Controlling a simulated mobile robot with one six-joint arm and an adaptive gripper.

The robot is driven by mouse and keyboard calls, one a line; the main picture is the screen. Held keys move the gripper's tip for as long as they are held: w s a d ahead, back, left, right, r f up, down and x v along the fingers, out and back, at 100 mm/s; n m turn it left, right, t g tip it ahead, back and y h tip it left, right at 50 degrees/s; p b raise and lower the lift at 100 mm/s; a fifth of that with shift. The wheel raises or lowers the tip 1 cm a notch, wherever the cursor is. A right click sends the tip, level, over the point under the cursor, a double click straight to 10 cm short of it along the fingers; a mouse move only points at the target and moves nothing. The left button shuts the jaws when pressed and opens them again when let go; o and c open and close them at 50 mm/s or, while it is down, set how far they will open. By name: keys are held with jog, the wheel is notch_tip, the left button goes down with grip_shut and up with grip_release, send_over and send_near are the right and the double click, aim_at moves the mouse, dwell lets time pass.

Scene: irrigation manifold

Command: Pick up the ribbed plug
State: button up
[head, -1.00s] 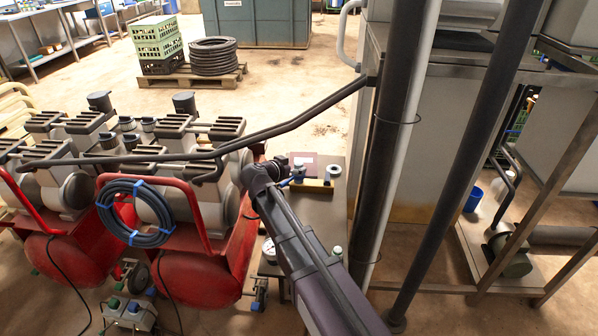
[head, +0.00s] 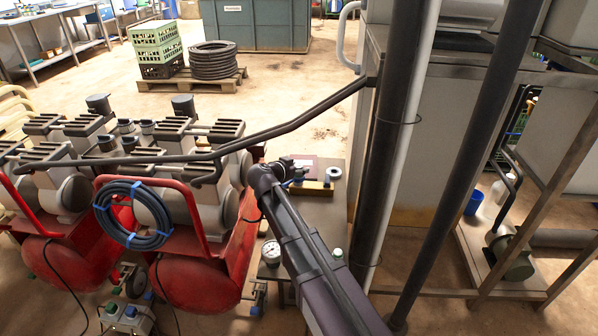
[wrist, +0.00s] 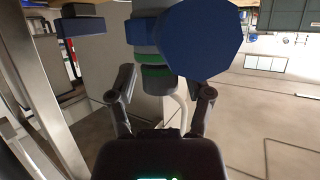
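My gripper (wrist: 163,100) is open, its two dark fingers spread wide with nothing held. In the wrist view a grey cylinder with green bands (wrist: 155,58) stands just beyond the gap between the fingers. I cannot tell for sure whether the banded cylinder is the ribbed plug. In the head view my gripper (head: 288,168) is small and dark over the bench (head: 318,215), beside a brass block (head: 313,188) with blue fittings; the plug cannot be made out there.
A pale ring (head: 334,172) lies right of the block and a gauge (head: 271,252) near the bench's left edge. Red compressors (head: 190,275) crowd the left. A dark vertical pipe (head: 388,130) stands close on the right.

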aim_at(298, 166)
jog(key=c, duration=0.4)
jog(key=shift+r, duration=0.15)
notch_tip(298, 166, up, 4)
jog(key=p, duration=0.4)
jog(key=s, duration=1)
jog(key=s+p, duration=0.1)
jog(key=s, duration=0.5)
jog(key=shift+d+r, duration=0.35)
